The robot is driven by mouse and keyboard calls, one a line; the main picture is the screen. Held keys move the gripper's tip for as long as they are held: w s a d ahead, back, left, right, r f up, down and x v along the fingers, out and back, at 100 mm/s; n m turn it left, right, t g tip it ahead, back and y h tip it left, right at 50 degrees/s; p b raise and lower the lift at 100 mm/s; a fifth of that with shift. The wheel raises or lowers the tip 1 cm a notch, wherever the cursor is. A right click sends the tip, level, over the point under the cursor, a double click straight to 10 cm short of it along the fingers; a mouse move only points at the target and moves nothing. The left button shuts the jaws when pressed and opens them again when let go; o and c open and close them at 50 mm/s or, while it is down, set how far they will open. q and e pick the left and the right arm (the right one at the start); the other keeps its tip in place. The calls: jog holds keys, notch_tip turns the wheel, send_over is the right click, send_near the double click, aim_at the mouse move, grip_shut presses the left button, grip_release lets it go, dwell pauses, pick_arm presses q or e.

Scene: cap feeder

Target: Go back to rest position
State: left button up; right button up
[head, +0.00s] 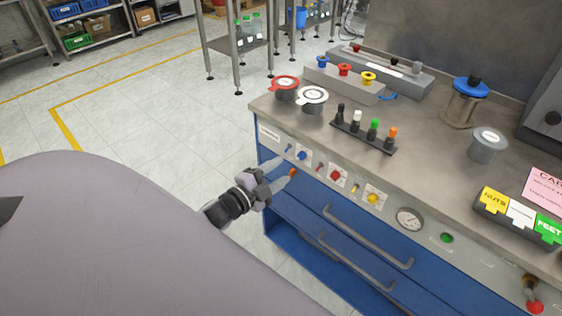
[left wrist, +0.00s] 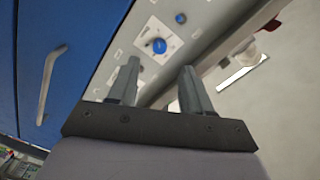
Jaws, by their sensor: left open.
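My left gripper (head: 284,176) is in front of the left end of the workbench's control panel (head: 346,180), near its blue knob (head: 302,155). Its two fingers are apart with nothing between them. In the left wrist view the open fingers (left wrist: 158,85) point toward the panel, and the blue knob (left wrist: 159,46) shows beyond them on a white plate. I cannot tell whether a fingertip touches the panel. My right gripper is not in view.
The metal bench top (head: 420,140) holds a red-lidded pot (head: 286,88), a white-lidded pot (head: 312,100), a rack (head: 362,136) of coloured-top pieces and a blue-lidded jar (head: 463,105). Drawer handles (head: 368,238) stick out below the panel. Tiled floor (head: 150,125) at left is clear.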

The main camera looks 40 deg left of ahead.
pick_arm(q)
jog(key=s+d+f+n+g+p, duration=0.1)
jog(key=s+d+f+n+g, duration=0.2)
jog(key=s+d+n, duration=0.2)
jog(key=s+d+f+n+g+p, duration=0.1)
jog(key=s+d+f+n+g, duration=0.2)
jog(key=s+d+n, duration=0.3)
jog(key=s+d+g, duration=0.1)
jog(key=s+d, duration=0.3)
jog(key=s, duration=0.4)
jog(key=shift+s+f, duration=0.15)
jog(key=shift+f, duration=0.05)
jog(key=shift+d, duration=0.1)
